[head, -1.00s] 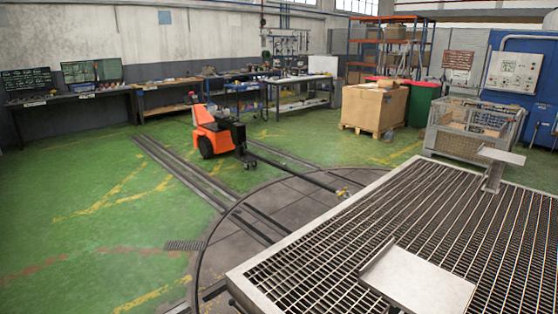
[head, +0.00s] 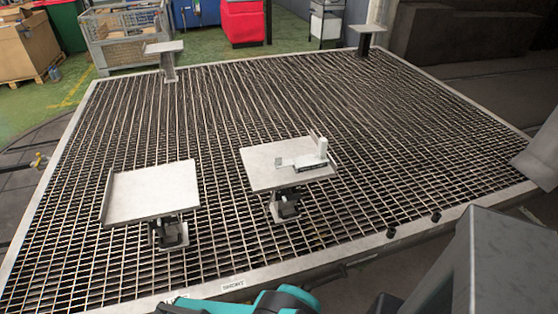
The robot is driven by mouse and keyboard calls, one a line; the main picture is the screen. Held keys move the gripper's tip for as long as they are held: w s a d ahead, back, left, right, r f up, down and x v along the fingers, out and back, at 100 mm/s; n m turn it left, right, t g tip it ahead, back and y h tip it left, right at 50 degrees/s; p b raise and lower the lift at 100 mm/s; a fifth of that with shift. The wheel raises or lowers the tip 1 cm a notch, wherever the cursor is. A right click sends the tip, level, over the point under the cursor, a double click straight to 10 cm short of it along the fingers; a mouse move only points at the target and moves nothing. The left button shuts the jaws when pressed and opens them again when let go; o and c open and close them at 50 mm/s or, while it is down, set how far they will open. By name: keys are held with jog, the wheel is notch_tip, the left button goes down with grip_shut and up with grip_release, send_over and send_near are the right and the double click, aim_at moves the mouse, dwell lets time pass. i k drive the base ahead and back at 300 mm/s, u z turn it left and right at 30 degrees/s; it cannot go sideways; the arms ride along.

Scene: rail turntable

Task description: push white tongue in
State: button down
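A small white piece (head: 300,163), which may be the white tongue, lies flat on the right-hand near metal plate (head: 262,165), toward that plate's right side. A white upright block (head: 322,148) stands at its right end. The piece is too small to tell how far it sticks out. My gripper is not in view. Only a teal part of my arm shows at the bottom edge, apart from the plates.
A grating platform (head: 225,110) fills the middle. Another near plate (head: 150,190) stands to the left on a post. Small raised plates stand at the far left (head: 164,47) and far right (head: 368,28). A wire crate (head: 125,38) stands behind.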

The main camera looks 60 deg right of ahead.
aim_at(278, 163)
jog(key=u, duration=1.35)
jog(key=k, duration=0.1)
jog(key=z, duration=3.05)
jog(key=k, duration=0.45)
jog(key=z, duration=0.25)
jog(key=i, duration=0.45)
jog(key=z, duration=0.1)
